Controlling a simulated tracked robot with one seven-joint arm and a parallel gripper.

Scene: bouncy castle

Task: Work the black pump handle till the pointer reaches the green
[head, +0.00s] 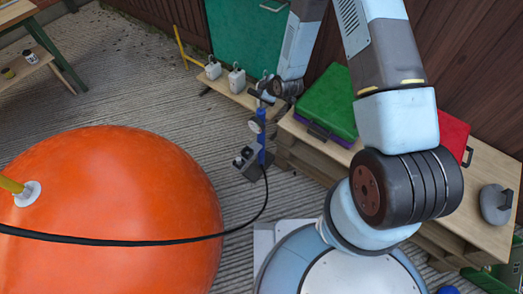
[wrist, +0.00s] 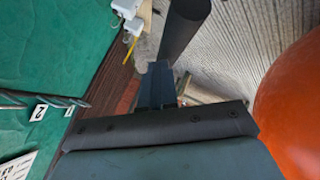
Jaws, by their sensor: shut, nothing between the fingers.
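The blue pump (head: 262,132) stands upright on the ground beside the pallet-wood bench, with a small round gauge (head: 254,124) on its side. The gauge's pointer is too small to read in the head view. The black pump handle shows as a thick dark bar in the wrist view (wrist: 186,26), just beyond my fingers. My gripper (wrist: 159,76) is shut with nothing between its fingers. In the head view it is at the top of the pump, close to the handle; whether it touches cannot be told.
A large orange inflatable (head: 120,205) fills the left, with a black hose (head: 150,243) running across it to the pump. A bench (head: 475,175) carries a green case (head: 327,103) and a red case (head: 452,135). White containers (head: 236,80) stand on a low plank behind.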

